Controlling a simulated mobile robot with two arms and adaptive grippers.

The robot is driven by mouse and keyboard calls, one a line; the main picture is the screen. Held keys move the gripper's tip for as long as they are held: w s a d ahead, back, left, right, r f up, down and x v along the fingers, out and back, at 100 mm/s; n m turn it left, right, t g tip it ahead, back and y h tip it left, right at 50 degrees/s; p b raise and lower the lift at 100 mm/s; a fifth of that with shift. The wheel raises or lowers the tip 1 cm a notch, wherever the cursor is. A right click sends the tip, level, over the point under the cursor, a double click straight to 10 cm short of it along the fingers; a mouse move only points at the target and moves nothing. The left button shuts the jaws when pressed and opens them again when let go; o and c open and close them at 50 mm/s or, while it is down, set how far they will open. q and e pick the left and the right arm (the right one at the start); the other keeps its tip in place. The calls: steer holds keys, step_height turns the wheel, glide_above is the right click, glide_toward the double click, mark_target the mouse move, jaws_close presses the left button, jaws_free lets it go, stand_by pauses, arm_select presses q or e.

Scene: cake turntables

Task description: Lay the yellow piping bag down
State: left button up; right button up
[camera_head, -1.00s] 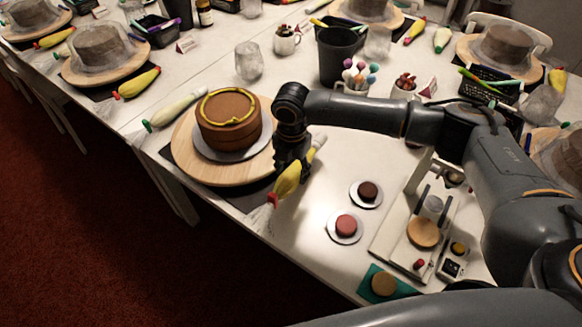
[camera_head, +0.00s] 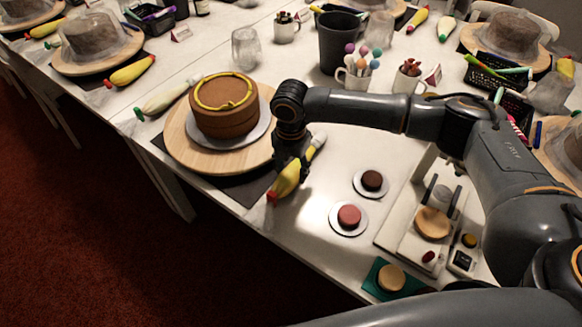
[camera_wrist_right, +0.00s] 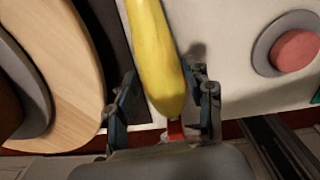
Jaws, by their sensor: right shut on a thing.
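The yellow piping bag (camera_head: 286,180) has a yellow body, a red tip and a pale rear end. It lies slanted at the table's front edge, right of the turntable, with its red tip toward the edge. My right gripper (camera_head: 291,161) is above it and shut on it. In the right wrist view, the bag (camera_wrist_right: 157,60) runs between the two fingers of my right gripper (camera_wrist_right: 165,103). Whether the bag touches the table is hard to tell. My left gripper is not in view.
A wooden turntable (camera_head: 185,150) with a brown cake (camera_head: 222,105) ringed in yellow stands left of the bag on a dark mat. A green-tipped white piping bag (camera_head: 163,98) lies beyond. Two small plates with cakes (camera_head: 349,216) (camera_head: 372,181) lie right. White table between is clear.

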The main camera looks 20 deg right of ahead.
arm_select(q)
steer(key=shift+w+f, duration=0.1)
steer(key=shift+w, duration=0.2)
arm_select(e)
steer(key=shift+f, duration=0.3)
steer(key=o, duration=0.8)
steer(key=shift+o, duration=0.2)
